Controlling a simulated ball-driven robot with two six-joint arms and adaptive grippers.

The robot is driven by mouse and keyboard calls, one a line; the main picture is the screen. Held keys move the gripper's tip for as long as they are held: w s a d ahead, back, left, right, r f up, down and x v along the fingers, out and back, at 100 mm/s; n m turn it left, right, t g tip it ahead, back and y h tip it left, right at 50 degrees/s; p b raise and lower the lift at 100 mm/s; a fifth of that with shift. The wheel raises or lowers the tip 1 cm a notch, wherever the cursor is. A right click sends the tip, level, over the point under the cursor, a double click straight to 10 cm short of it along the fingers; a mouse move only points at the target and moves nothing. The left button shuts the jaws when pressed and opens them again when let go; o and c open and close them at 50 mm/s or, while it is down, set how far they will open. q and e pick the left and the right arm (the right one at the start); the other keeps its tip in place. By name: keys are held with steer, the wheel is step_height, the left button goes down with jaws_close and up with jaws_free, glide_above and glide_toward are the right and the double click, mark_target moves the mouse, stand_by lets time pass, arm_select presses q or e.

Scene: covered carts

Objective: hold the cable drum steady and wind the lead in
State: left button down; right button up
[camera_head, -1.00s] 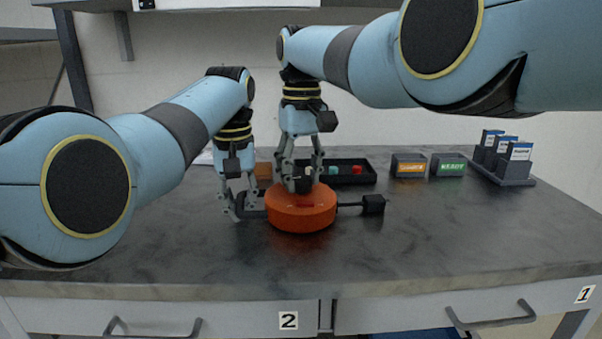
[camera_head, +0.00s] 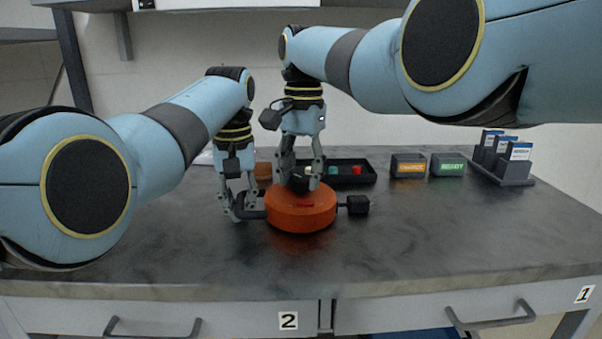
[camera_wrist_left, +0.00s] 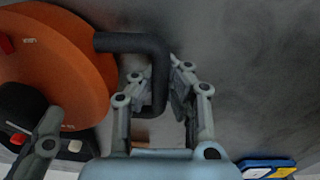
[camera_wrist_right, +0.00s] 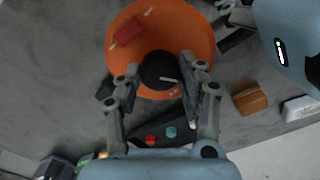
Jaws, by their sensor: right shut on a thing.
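The orange cable drum (camera_head: 300,212) lies flat on the dark worktop. It has a black knob on top, also seen in the right wrist view (camera_wrist_right: 158,72), and a bent black handle (camera_wrist_left: 130,43) at its left side. A short dark lead with a black block end (camera_head: 357,204) sticks out on the drum's right. My left gripper (camera_head: 240,212) has its fingers on both sides of the handle, close against it. My right gripper (camera_head: 301,183) is above the drum, shut on the knob, which its fingers partly hide in the head view.
A black tray (camera_head: 371,178) with red and green pieces stands behind the drum. An orange-labelled box (camera_head: 408,166) and a green-labelled box (camera_head: 448,165) stand to its right. A rack of cards (camera_head: 503,178) is at the far right. The worktop right and front is clear.

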steer(key=shift+m, duration=2.2)
steer(key=o, duration=1.1)
steer(key=shift+o, duration=0.2)
